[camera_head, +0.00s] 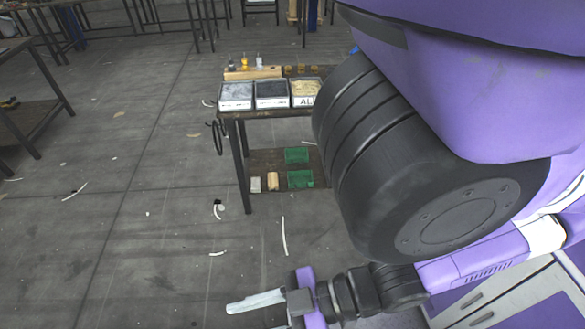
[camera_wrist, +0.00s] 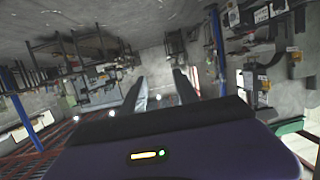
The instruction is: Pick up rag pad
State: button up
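I cannot tell for sure which thing is the rag pad. A small pale grey block (camera_head: 256,184) and a small tan block (camera_head: 273,181) lie side by side on the lower shelf of the work table, either of which may be it. My gripper (camera_head: 232,307) is low in the head view, in front of the table and well apart from it. In the wrist view my gripper (camera_wrist: 159,76) shows two fingers spread with nothing between them. The wrist view looks out over the room and does not show the pads.
The work table (camera_head: 232,115) carries a grey-filled tray (camera_head: 236,91), a dark-filled tray (camera_head: 271,90) and a tan-filled tray (camera_head: 305,88). Small bottles (camera_head: 245,61) stand behind. Green bins (camera_head: 300,179) sit on the lower shelf. My arm hides the table's right side. Open floor lies left.

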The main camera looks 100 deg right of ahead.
aim_at(255, 182)
jog(key=z, duration=0.45)
jog(key=l+z, duration=0.1)
jog(key=z, duration=0.75)
jog(key=i+z, duration=0.1)
jog(key=z, duration=0.75)
jog(key=u, duration=2.75)
jog(key=z, duration=2.75)
jog(key=i+l+u, duration=0.1)
jog(key=i+u, duration=0.2)
jog(key=i+l+u, duration=0.15)
jog(key=i+u, duration=0.15)
jog(key=i, duration=0.15)
